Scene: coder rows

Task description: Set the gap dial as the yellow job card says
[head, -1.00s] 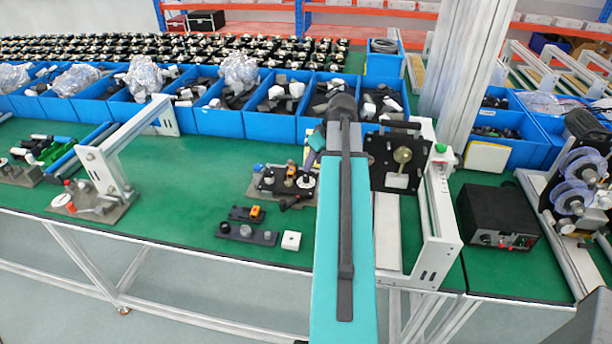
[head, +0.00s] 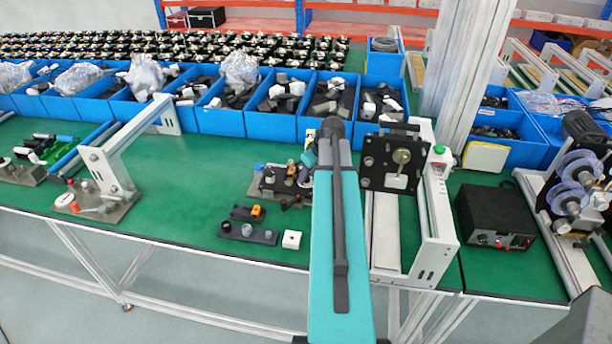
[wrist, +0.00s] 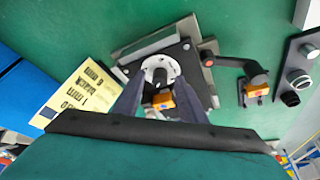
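The yellow job card (wrist: 80,92) lies on the green bench at the left of the wrist view, its print upside down; one line seems to read "1 mm". It also shows partly in the head view (head: 310,136). Right of it in the wrist view is a dark fixture on a grey plate (wrist: 202,88). On the fixture is a round white dial (wrist: 160,64) with marks around a dark centre. My gripper (wrist: 160,84) is over the fixture, fingers apart on either side of the dial's near part. An orange piece (wrist: 162,101) shows between the fingers. Contact cannot be told.
A black-handled part with a red tip (wrist: 232,62) and a strip with dark knobs (wrist: 292,75) lie right of the fixture. A white block (head: 291,239) is at the bench front. A white frame (head: 442,215) stands right of my arm; blue bins (head: 215,122) line the back.

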